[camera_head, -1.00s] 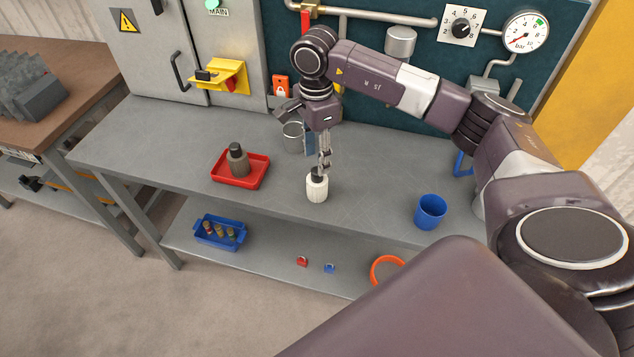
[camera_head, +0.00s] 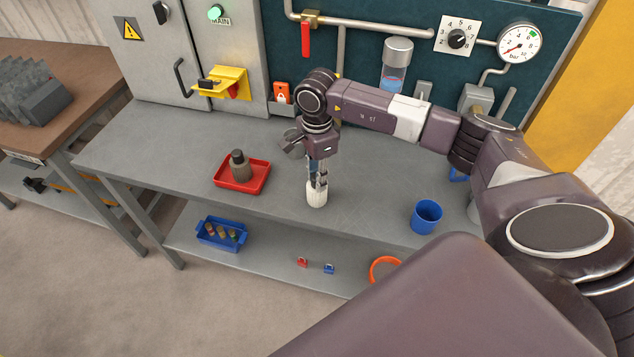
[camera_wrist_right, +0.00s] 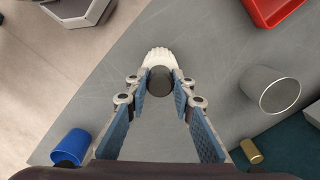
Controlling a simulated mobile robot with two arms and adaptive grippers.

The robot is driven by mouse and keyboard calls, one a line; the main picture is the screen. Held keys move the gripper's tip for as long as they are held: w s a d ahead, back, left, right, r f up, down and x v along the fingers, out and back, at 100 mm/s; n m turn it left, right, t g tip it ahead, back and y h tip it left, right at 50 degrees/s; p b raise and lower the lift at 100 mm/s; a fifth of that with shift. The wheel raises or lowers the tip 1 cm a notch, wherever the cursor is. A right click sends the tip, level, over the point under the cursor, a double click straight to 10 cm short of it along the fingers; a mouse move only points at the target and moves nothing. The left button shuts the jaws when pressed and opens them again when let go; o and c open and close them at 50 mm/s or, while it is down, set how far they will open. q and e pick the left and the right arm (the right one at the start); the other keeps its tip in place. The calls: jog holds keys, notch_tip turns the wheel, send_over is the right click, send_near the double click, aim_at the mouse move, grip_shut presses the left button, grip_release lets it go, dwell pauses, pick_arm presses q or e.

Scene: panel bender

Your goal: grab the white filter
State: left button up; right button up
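The white filter (camera_head: 316,194) stands upright on the grey bench, a ribbed white cylinder. In the right wrist view its dark cap (camera_wrist_right: 160,81) hides part of the white body (camera_wrist_right: 159,56). My right gripper (camera_head: 318,183) points down at the top of the filter. In the wrist view its two fingers (camera_wrist_right: 161,88) are spread on either side of the dark cap, with narrow gaps; contact is not clear. The filter still rests on the bench. My left gripper is not in view.
A blue cup (camera_head: 427,217) stands to the right. The lower shelf holds a blue bin (camera_head: 207,237). Bench surface around the filter is clear.

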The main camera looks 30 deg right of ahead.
grip_shut()
jog(key=shift+r, duration=0.15)
